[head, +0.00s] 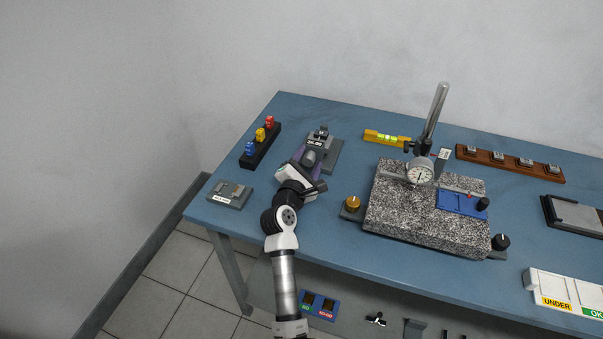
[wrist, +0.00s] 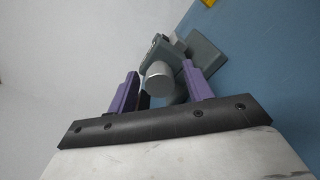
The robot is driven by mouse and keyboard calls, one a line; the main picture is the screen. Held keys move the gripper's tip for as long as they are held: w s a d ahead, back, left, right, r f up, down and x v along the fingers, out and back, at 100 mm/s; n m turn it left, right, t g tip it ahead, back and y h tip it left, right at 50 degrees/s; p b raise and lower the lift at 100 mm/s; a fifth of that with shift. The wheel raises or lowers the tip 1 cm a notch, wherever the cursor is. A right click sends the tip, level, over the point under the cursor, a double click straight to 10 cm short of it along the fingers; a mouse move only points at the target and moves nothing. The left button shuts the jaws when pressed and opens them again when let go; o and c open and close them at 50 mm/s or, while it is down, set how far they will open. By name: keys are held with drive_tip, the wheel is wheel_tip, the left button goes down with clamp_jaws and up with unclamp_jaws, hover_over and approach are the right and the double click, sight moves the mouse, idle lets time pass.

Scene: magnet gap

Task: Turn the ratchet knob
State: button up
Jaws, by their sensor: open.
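The micrometer (head: 318,141), with a display that seems to read 24.00, stands on a grey base near the back left of the bench. In the wrist view its ratchet knob (wrist: 159,84) is a pale grey cylinder with its round end facing me. My gripper (wrist: 160,76) is open, its two purple fingers on either side of the knob. A gap shows at the left finger; whether the right finger touches cannot be told. In the head view my gripper (head: 311,161) is at the near end of the micrometer and partly hides it.
A black rack (head: 260,147) with red, yellow and blue pieces and a grey block (head: 229,194) lie to the left. A granite plate (head: 410,215) with a dial gauge (head: 420,172) stands to the right. A yellow level (head: 386,138) lies behind. Bare blue bench lies between.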

drive_tip(key=b+v, duration=0.3)
drive_tip(key=v, duration=1)
drive_tip(key=shift+s+a, duration=0.1)
idle(0.6)
